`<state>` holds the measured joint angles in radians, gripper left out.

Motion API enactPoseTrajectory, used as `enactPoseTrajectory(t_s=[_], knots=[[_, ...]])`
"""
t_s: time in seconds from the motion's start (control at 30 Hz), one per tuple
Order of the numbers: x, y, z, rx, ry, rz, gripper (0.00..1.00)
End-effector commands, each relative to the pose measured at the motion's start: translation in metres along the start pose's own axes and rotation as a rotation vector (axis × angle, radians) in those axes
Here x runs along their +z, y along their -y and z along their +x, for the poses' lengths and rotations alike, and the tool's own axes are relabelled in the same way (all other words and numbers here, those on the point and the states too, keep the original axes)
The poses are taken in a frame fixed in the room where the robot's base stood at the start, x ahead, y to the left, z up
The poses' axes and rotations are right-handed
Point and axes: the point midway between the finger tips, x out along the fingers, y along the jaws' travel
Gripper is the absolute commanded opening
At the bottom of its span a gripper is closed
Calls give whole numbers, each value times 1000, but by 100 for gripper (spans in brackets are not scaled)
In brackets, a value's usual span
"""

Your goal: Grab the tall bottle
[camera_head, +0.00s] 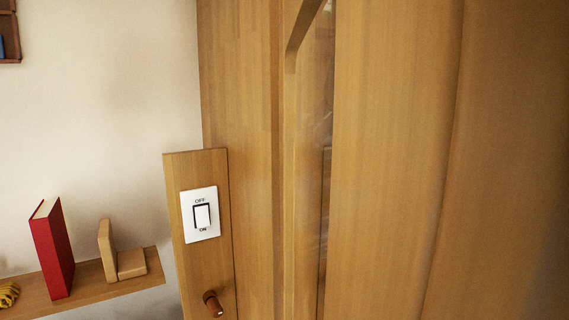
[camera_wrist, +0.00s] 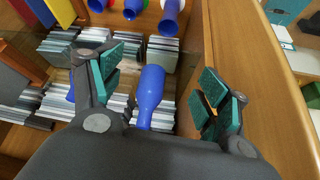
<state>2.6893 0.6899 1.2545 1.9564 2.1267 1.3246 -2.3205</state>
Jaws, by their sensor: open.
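A tall blue bottle (camera_wrist: 151,96) shows in the middle of the wrist view, its neck toward the bottom of the picture. My gripper (camera_wrist: 163,84) is open, with green-padded fingers on the left and right of the bottle. Gaps show between the bottle and both fingers, so it is not held. The bottle's lower end in the picture meets the edge of my dark gripper body, and I cannot tell how far it is from the palm. The head view shows neither the bottle nor my gripper.
In the wrist view, rows of thin cases (camera_wrist: 54,100) fill shelves behind the bottle, and a blue vessel (camera_wrist: 171,18) is above. A wooden panel (camera_wrist: 262,90) stands close to the right finger. The head view shows a light switch (camera_head: 201,214) and a red book (camera_head: 52,248).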

Motion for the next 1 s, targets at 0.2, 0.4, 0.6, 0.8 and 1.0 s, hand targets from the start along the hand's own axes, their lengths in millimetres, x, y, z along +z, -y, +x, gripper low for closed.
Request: enactPoseTrajectory(t_s=[0.2, 0.4, 0.6, 0.8, 1.0], knots=[[-18, 3, 2, -3, 2, -8, 76], [-47, 3, 18, -2, 2, -7, 76], [-68, 3, 32, -3, 0, -7, 76], [-76, 3, 38, -4, 0, -7, 76], [-98, 4, 47, -3, 1, -7, 76]])
